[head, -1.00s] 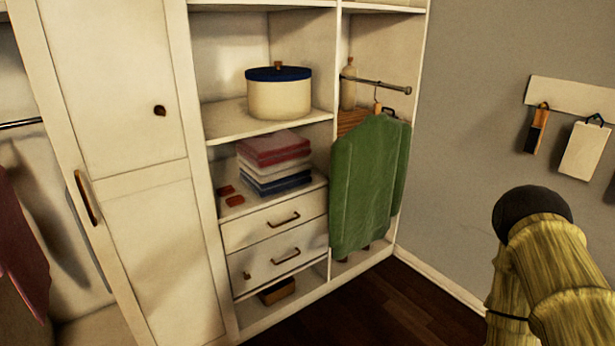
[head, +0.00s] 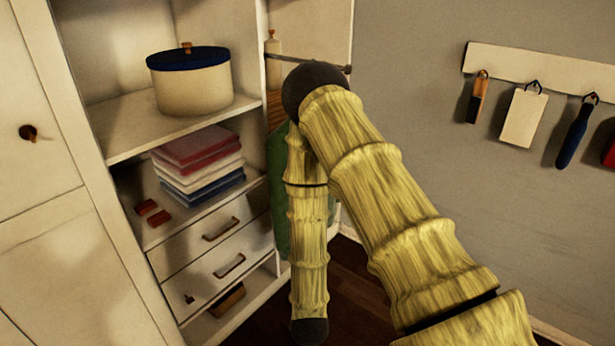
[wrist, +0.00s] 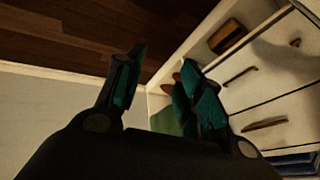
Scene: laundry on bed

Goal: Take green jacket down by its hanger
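The green jacket (head: 278,190) hangs in the right bay of the white wardrobe. In the head view my arm covers most of it, and only a strip at its left edge shows. Its hanger is hidden behind my arm. A bit of the hanging rod (head: 348,69) shows beside my elbow. In the wrist view a small patch of green jacket (wrist: 167,121) shows between the fingers, near their bases. My gripper (wrist: 163,58) is open, its two teal-padded fingers apart with nothing seen held. The head view does not show my gripper.
Left of the jacket are shelves with a blue-lidded pot (head: 190,88), folded cloths (head: 198,162) and drawers (head: 222,240). A wall rack (head: 540,78) with hanging items is at the right. A pale bottle (head: 273,60) stands behind the rod. Dark floor (head: 352,285) is clear in front.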

